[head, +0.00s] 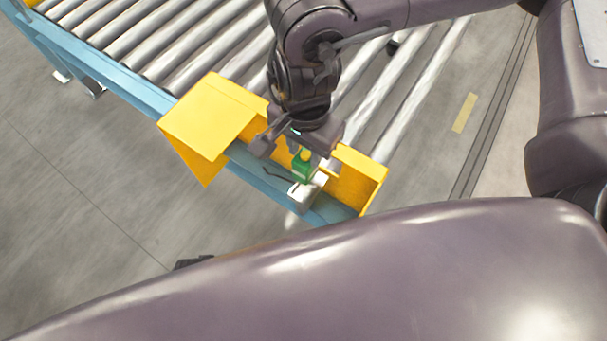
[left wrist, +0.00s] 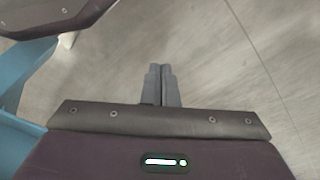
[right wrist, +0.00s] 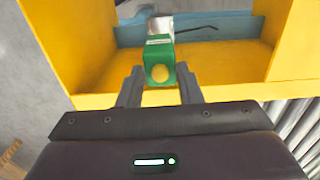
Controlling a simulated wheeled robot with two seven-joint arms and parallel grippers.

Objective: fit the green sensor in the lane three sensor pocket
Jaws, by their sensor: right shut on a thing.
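The green sensor (head: 301,172) has a yellow round top and sits between the fingers of my right gripper (head: 296,150). In the right wrist view the sensor (right wrist: 152,58) is flanked by both fingertips of the right gripper (right wrist: 160,88), which is shut on it. A silver metal block (head: 307,190) is right at the sensor's lower end; it also shows in the right wrist view (right wrist: 159,27). I cannot tell whether the sensor is seated in a pocket there. My left gripper (left wrist: 163,86) is shut and empty above bare floor.
A yellow guard (head: 208,108) and a second yellow guard piece (head: 362,178) flank the block on the blue conveyor rail (head: 262,176). A thin dark cable lies by the block. Grey rollers (head: 205,45) stretch behind. My own arm covers the foreground.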

